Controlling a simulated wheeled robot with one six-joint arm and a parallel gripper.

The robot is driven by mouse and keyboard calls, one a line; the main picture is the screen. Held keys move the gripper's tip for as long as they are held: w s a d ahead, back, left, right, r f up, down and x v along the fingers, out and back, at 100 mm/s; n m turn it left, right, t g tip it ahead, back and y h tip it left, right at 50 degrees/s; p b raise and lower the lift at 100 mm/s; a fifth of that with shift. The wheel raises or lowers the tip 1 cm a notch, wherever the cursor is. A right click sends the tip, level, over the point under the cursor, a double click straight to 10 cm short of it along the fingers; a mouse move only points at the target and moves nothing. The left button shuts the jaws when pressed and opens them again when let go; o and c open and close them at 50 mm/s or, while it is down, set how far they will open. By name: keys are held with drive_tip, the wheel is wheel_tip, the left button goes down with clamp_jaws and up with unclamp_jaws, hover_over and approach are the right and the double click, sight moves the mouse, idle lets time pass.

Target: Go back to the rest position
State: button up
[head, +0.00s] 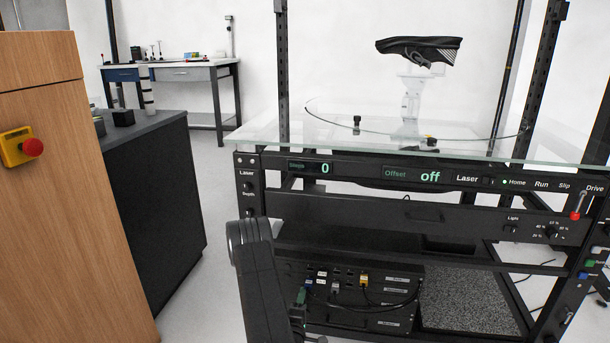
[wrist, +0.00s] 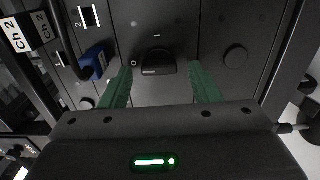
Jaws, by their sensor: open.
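My gripper (wrist: 161,88) shows in the wrist view with two green fingers spread apart. It is open, with nothing between the fingers. In the head view my arm hangs in front of the turntable rig (head: 370,200), and a small green part of the gripper shows low, by the rig's lower shelf. The rest of the gripper is hidden or out of frame there.
A box unit with cables (head: 350,297) sits on the lower shelf. A wooden cabinet (head: 70,200) with a red emergency button (head: 33,147) and a dark counter (head: 155,190) stand left. Floor shows between counter and rig.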

drive_tip(key=shift+s, duration=0.15)
drive_tip(key=s+a+p, duration=0.3)
drive_tip(key=s+p, duration=0.1)
drive_tip(key=s, duration=0.9)
drive_tip(key=w+d+m+b, duration=0.3)
drive_tip(key=w+m, duration=1)
drive_tip(key=m, duration=0.5)
drive_tip(key=shift+d+r+b, duration=0.25)
drive_tip(key=shift+b, duration=0.2)
idle(0.4)
idle(0.4)
